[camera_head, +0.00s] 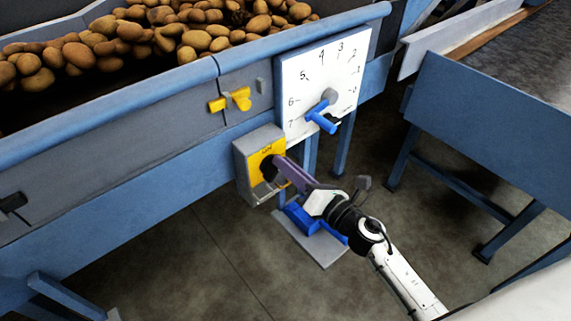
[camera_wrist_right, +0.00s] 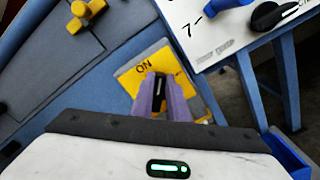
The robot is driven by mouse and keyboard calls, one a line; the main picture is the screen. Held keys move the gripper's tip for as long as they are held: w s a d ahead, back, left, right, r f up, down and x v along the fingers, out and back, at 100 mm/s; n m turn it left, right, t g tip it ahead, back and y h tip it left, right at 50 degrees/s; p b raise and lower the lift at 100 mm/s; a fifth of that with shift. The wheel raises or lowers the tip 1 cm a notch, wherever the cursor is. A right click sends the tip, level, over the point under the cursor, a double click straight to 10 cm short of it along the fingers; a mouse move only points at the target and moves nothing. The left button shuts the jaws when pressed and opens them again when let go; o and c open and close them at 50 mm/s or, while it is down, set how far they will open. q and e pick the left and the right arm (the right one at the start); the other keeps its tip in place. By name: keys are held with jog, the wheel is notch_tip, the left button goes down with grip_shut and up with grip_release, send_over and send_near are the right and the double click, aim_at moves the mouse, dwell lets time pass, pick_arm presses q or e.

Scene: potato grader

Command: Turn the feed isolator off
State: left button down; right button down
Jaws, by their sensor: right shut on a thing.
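The feed isolator is a grey box (camera_head: 243,160) with a yellow face plate (camera_head: 257,160), fixed to the blue frame below the potato trough. In the right wrist view the yellow plate (camera_wrist_right: 133,79) shows the word ON beside the knob. The dark knob (camera_head: 267,168) is mostly hidden by my gripper. My right gripper (camera_head: 278,166) reaches it from the lower right. In the right wrist view its two purple fingers (camera_wrist_right: 160,88) are closed around the knob's dark handle. My left gripper is in neither view.
A white dial board (camera_head: 335,60) with numbers and a blue-handled lever (camera_head: 321,122) is just right of the isolator. A yellow handle (camera_head: 231,100) sits above it. Potatoes (camera_head: 150,35) fill the trough. A blue-framed table (camera_head: 480,120) stands at right.

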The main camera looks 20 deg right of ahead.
jog(key=shift+w+d+f+m+p, duration=0.1)
jog(key=shift+d+f+m+p, duration=0.15)
jog(key=shift+m, duration=1.4)
jog(key=shift+w+d+f+m+p, duration=0.15)
jog(key=shift+f+m, duration=0.25)
jog(key=shift+m, duration=1.2)
jog(key=shift+s+d+f+m+p, duration=0.1)
jog(key=shift+f+m+p, duration=0.2)
jog(key=shift+m, duration=1.35)
jog(key=c, duration=1.7)
grip_release()
jog(key=shift+f, duration=0.1)
jog(key=v, duration=1)
jog(key=shift+b, duration=0.3)
